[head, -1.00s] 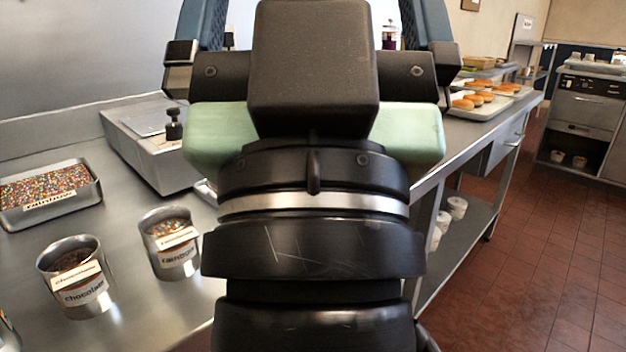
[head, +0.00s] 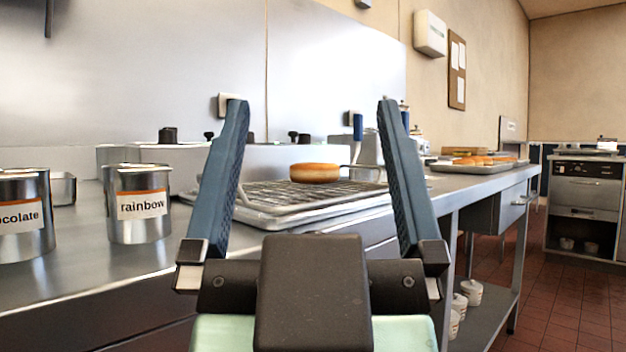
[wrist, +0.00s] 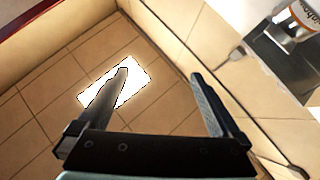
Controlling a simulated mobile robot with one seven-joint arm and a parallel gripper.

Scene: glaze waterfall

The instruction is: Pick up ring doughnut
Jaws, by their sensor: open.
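One doughnut (head: 315,172), golden brown with a pale band round its side, lies on a wire rack (head: 290,193) over a metal tray on the steel counter. Its hole cannot be seen from this low angle. My gripper (head: 308,105) is open and empty, its two blue fingers pointing up. In the head view the doughnut shows between the fingers, farther off and not touched. The wrist view shows my gripper (wrist: 158,80) too, against a tiled ceiling and a bright light panel, with no doughnut in sight.
Metal tins labelled rainbow (head: 139,204) and chocolate (head: 24,215) stand on the counter at the left. A tray of several doughnuts (head: 478,166) lies farther along at the right. Open red-tiled floor (head: 560,290) lies right of the counter.

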